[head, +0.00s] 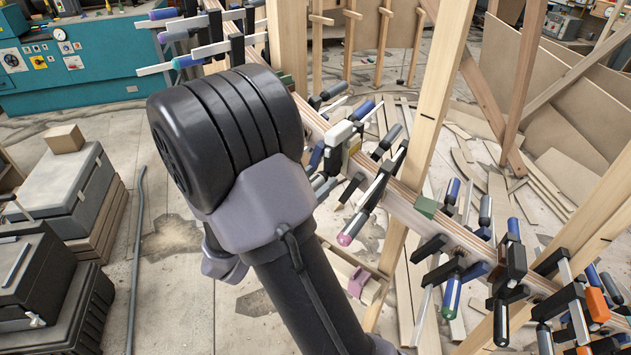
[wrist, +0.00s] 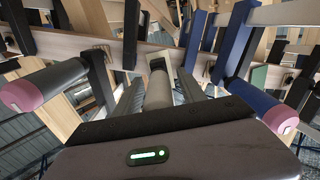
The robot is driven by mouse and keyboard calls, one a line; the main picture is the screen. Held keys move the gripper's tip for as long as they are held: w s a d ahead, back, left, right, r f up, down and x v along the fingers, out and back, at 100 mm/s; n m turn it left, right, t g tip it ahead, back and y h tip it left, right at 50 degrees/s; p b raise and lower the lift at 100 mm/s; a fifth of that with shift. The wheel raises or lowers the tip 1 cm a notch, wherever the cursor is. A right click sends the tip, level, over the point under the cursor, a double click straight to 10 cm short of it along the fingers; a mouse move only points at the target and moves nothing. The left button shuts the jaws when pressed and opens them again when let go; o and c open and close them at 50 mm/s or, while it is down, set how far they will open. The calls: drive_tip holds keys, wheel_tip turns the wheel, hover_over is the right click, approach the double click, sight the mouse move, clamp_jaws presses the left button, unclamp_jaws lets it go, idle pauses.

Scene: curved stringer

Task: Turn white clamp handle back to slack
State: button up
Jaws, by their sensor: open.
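The white clamp handle (wrist: 158,88) shows in the wrist view as a pale, off-white cylinder pointing towards the camera, with a dark clamp part at its far end. My gripper (wrist: 160,74) is open, with one finger on each side of the handle. I cannot tell whether either finger touches it. In the head view my own arm hides the gripper and this handle. A pale clamp part (head: 340,133) shows on the stringer just right of my arm; I cannot tell whether it belongs to the same clamp.
The curved laminated stringer (head: 400,205) carries several clamps close together. Pink-ended dark (wrist: 42,85) and blue (wrist: 262,106) handles flank the gripper closely. A wooden post (head: 433,110) stands to the right.

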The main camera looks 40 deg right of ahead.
clamp_jaws()
